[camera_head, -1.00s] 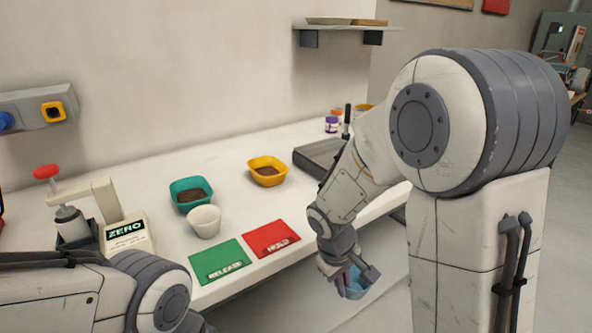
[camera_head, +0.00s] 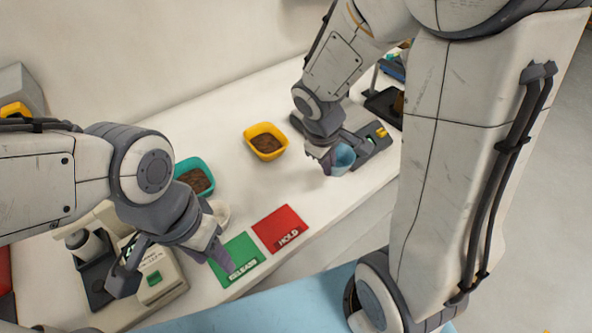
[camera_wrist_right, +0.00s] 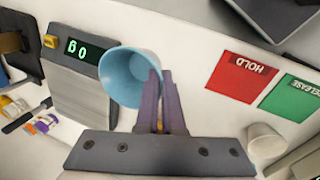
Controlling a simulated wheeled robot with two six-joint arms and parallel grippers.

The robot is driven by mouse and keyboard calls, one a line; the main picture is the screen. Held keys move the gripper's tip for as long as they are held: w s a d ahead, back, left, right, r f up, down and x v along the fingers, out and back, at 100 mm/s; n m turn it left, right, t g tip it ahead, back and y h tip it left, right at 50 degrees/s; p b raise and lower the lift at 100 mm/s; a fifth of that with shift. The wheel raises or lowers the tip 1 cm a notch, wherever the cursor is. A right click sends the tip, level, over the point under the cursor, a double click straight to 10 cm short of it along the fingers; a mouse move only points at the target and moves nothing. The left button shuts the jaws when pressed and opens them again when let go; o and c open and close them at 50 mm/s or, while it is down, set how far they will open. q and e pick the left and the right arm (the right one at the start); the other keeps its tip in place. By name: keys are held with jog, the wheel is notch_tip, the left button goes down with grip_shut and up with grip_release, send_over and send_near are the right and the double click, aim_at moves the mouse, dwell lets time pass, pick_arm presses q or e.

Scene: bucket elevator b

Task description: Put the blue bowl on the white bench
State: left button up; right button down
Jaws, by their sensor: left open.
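The light blue bowl (camera_head: 343,159) is in my right gripper (camera_head: 326,161), over the white bench (camera_head: 250,190) beside the dark scale. In the right wrist view the two purple fingers (camera_wrist_right: 161,78) are close together at the rim of the blue bowl (camera_wrist_right: 122,80), which looks empty. I cannot tell whether its base touches the bench. My left gripper (camera_head: 174,270) is open and empty, at the bench's front left near the green RELEASE pad. It partly hides a white cup behind it.
A yellow bowl (camera_head: 265,143) and a teal bowl (camera_head: 196,177) with brown contents stand further back. The red HOLD pad (camera_head: 280,229) and green RELEASE pad (camera_head: 238,258) lie in front. The scale (camera_head: 368,145) is at right, reading "60" or similar in the wrist view.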

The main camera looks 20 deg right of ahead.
jog(key=w+a+f, duration=0.2)
jog(key=w+a, duration=0.1)
jog(key=w+a+f, duration=0.3)
jog(key=shift+f, duration=2.05)
jog(key=shift+f, duration=0.15)
jog(key=c, duration=1)
grip_release()
jog(key=shift+c, duration=0.2)
